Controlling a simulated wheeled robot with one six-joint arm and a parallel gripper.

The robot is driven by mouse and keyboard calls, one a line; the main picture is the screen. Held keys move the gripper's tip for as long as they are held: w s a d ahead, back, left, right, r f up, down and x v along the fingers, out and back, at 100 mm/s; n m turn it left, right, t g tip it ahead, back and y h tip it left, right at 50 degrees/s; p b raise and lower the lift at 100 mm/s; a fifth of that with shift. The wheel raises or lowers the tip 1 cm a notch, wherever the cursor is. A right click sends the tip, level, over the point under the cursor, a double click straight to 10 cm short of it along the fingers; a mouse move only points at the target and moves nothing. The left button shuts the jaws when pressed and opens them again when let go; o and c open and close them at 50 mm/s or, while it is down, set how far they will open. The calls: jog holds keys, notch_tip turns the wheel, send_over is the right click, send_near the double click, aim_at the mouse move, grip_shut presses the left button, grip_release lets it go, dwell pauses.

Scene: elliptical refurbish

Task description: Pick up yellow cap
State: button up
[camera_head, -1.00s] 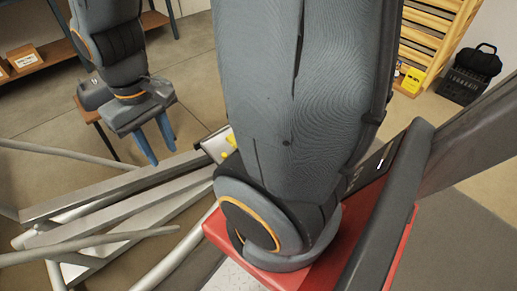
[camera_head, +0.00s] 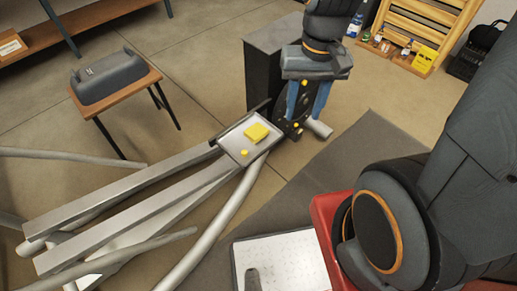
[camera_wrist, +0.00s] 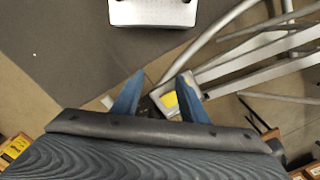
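A small tray (camera_head: 232,146) on the metal frame holds a yellow block (camera_head: 256,132) and a small round yellow piece (camera_head: 244,153). Small yellow pieces also show on the dark upright part, one near its top (camera_head: 304,83) and one lower (camera_head: 297,125). I cannot tell which of these is the yellow cap. My gripper (camera_head: 307,112) points down in front of the dark upright part, right of the tray, with its blue fingers apart and nothing visible between them. In the wrist view, the yellow block (camera_wrist: 170,99) shows near the right finger of my gripper (camera_wrist: 162,74).
Long metal rails (camera_head: 130,195) run left from the tray. A small wooden table (camera_head: 120,98) with a grey cover (camera_head: 108,78) stands at the left. A wooden rack (camera_head: 425,30) stands at the back right. A grey mat (camera_head: 350,150) covers the floor nearby.

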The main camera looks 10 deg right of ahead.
aim_at(244, 152)
jog(key=w+a+f+m+y+b, duration=0.1)
jog(key=w+a+f+m+b, duration=0.3)
jog(key=f, duration=0.7)
jog(key=w+a+f+m+y+b, duration=0.1)
jog(key=w+a+f+m+b, duration=0.3)
jog(key=f, duration=0.6)
jog(key=w+a+f+m+g+y+b, duration=0.1)
jog(key=w+a+f+m+b, duration=0.3)
jog(key=f, duration=0.7)
jog(key=shift+w+a+f+m+y+b, duration=0.25)
jog(key=shift+w+m, duration=0.1)
jog(key=shift+w, duration=0.15)
jog(key=shift+w+a+f+m+y+b, duration=0.1)
jog(key=shift+w+a+m+y+b, duration=0.1)
jog(key=shift+w+m, duration=0.25)
grip_shut()
